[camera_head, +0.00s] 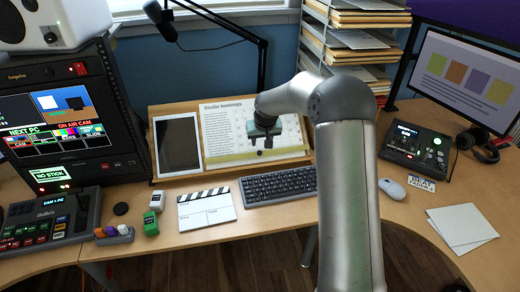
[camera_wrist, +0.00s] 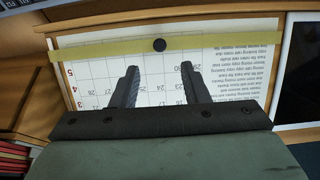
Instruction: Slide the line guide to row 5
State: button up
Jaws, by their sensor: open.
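The line guide (camera_head: 225,161) is a yellow strip across the lower edge of the "Studio bookings" sheet (camera_head: 215,122), with a small black knob on it. In the wrist view, which shows the sheet upside down, the guide (camera_wrist: 100,50) crosses near the top and its knob (camera_wrist: 159,45) is at mid-strip. Red row numbers run along the sheet's left side there; the 5 (camera_wrist: 69,72) is nearest the guide, just off the strip. My gripper (camera_head: 263,138) is over the sheet. Its open, empty fingers (camera_wrist: 160,68) point toward the knob, which appears just beyond and between the tips.
A tablet (camera_head: 179,145) stands left of the sheet on the same wooden stand (camera_head: 285,160). A keyboard (camera_head: 278,186) and a clapperboard (camera_head: 206,209) lie in front. A microphone arm (camera_head: 262,65) rises behind the sheet. Paper trays (camera_head: 345,62) stand at back right.

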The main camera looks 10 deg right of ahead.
aim_at(259, 152)
jog(key=p+x, duration=0.1)
jog(key=x, duration=0.7)
jog(key=shift+w+f, duration=0.15)
grip_shut()
